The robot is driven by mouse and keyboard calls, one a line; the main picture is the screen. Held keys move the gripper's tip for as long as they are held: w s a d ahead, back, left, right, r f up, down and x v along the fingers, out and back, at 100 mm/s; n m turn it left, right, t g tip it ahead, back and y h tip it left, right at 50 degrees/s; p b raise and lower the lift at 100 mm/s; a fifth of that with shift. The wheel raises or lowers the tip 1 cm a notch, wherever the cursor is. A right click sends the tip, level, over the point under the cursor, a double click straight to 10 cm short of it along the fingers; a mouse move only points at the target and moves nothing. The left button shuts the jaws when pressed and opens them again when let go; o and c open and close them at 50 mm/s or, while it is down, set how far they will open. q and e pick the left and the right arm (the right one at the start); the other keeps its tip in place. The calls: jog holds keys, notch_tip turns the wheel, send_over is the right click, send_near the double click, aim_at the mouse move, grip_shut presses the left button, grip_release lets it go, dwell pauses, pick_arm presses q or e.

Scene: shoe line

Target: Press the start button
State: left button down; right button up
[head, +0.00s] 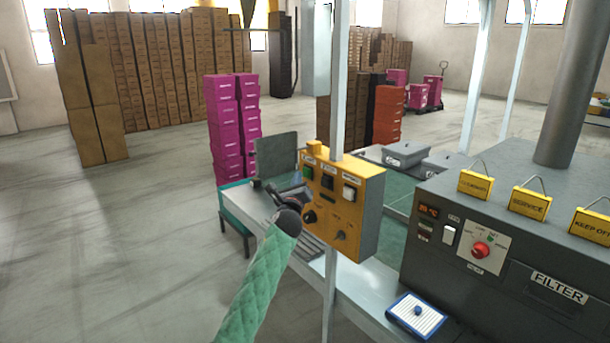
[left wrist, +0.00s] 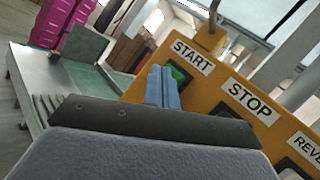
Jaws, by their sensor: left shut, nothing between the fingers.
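A yellow control box (head: 368,218) is fixed to a pale post in the head view. Its green start button (head: 308,173) is at the upper left of its face. In the left wrist view the green start button (left wrist: 179,73) sits below the START label (left wrist: 193,56), partly hidden by my fingers. My left gripper (head: 299,186) is in front of the box's left side, close to the green button. Its blue fingers (left wrist: 163,74) are shut with nothing between them. I cannot tell whether the tips touch the button. My right gripper is not in view.
A STOP label (left wrist: 249,103) and a white button (head: 349,194) are right of the start button. Dark knobs (head: 310,216) are lower on the box. A grey machine (head: 450,275) is at right.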

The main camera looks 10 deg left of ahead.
pick_arm(q)
jog(key=shift+w+d, duration=0.15)
jog(key=shift+w, duration=0.05)
dwell(0.5)
